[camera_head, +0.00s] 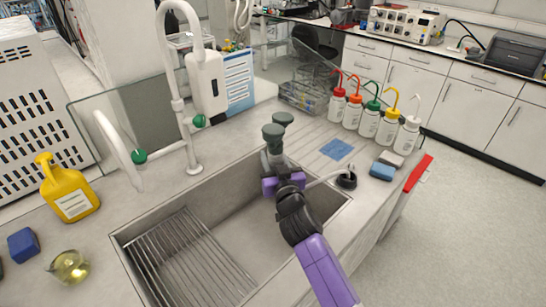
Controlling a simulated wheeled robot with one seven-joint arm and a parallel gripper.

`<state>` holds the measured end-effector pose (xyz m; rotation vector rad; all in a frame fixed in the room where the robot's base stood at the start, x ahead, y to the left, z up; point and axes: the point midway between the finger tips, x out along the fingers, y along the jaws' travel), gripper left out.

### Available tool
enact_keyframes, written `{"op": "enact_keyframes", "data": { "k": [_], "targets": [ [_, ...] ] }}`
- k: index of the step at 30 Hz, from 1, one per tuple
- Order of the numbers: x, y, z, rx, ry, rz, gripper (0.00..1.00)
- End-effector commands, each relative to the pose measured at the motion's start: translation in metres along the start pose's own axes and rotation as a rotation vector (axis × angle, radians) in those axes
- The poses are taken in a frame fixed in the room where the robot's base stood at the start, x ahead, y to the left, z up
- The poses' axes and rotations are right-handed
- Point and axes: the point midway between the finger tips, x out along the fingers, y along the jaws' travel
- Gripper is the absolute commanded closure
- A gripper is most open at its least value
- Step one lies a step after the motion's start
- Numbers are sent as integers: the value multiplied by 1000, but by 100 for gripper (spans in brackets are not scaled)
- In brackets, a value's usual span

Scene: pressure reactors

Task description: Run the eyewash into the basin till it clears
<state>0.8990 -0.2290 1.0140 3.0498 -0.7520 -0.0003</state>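The eyewash (273,140) is a hand-held piece with two dark green round heads facing up. My gripper (272,163) is around its body, seemingly shut on it, and holds it above the right part of the basin; the fingertips are largely hidden. A pale hose (322,178) runs from behind my gripper to a black round holder (347,181) on the counter at the right. The steel basin (235,212) is set into the counter, with a wire rack (190,258) in its left part. I see no water leaving the heads.
A tall white tap (190,130) with green knobs stands behind the basin. Several wash bottles (369,122) line the back right. A blue sponge (381,171) lies near the right edge. A yellow jug (68,190), blue block (23,245) and flask (69,267) are left.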

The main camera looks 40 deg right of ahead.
Motion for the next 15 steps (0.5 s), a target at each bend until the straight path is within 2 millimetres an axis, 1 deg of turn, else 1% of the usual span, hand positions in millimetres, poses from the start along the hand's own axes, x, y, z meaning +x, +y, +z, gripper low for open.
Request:
{"op": "enact_keyframes", "data": {
  "k": [1, 15],
  "targets": [
    [0, 0, 7, 0, 2, 0, 91],
    [0, 0, 49, 0, 2, 0, 91]
  ]
}}
